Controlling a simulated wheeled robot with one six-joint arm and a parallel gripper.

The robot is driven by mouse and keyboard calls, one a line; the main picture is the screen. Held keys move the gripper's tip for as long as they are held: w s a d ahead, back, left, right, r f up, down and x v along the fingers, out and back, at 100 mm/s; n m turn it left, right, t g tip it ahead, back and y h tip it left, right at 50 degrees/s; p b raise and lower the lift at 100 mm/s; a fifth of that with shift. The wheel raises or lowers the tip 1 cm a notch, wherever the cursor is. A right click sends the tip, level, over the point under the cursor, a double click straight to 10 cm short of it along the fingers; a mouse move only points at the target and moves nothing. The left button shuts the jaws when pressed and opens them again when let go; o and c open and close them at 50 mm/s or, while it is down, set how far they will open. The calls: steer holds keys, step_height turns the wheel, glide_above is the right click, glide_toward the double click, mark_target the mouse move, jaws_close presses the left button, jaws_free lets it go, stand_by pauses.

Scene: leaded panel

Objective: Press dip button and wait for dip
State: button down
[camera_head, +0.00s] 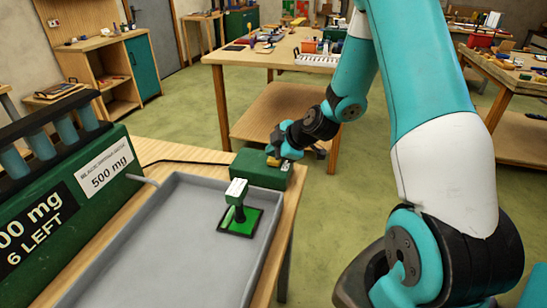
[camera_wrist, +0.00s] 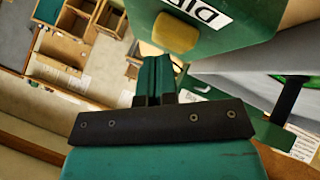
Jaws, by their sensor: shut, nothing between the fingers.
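The green dip box (camera_head: 261,171) stands on the wooden bench beyond the grey tray's far end. In the wrist view the box (camera_wrist: 225,40) fills the upper right and bears a white label reading "DIP". Its yellow button (camera_wrist: 175,33) lies just past my fingertips. In the head view my gripper (camera_head: 278,145) is at the back of the box and partly covers its top. In the wrist view my gripper (camera_wrist: 155,72) is shut and empty, with its tips below the button. I cannot tell whether they touch it.
The grey tray (camera_head: 115,245) holds a green square (camera_head: 240,221) with an upright dark handle. A green dispenser (camera_head: 75,205) labelled "500 mg" and "6 LEFT" stands left of the tray. Other workbenches stand farther back, with open floor between.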

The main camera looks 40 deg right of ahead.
steer(key=shift+f, duration=0.1)
stand_by(0.5)
steer(key=shift+f+b, duration=0.4)
steer(key=shift+b, duration=0.35)
steer(key=shift+r, duration=0.5)
steer(key=shift+r+p, duration=1.85)
steer(key=shift+r, duration=1.2)
